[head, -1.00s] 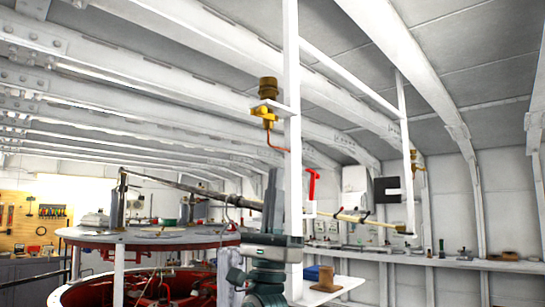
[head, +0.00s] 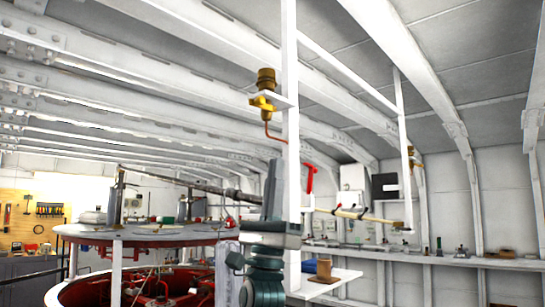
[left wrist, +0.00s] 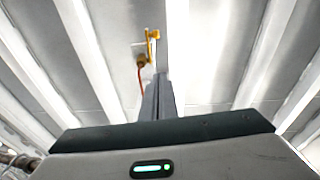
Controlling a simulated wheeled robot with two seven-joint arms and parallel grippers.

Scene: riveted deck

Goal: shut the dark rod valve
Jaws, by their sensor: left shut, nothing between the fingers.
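A small dark lever (head: 363,213) stands on a thin horizontal brass pipe (head: 345,212) right of the white post; it is the likeliest dark rod valve, but it is too small to be sure. A red handle (head: 310,178) stands upright just right of the post. My right gripper is out of view.
The white post (head: 291,130) stands close beside my left gripper. A low white shelf (head: 335,280) with a brown block (head: 324,268) is at lower right. A black bracket-shaped piece (head: 384,187) hangs further back. A round red-sided table (head: 130,236) is at left.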

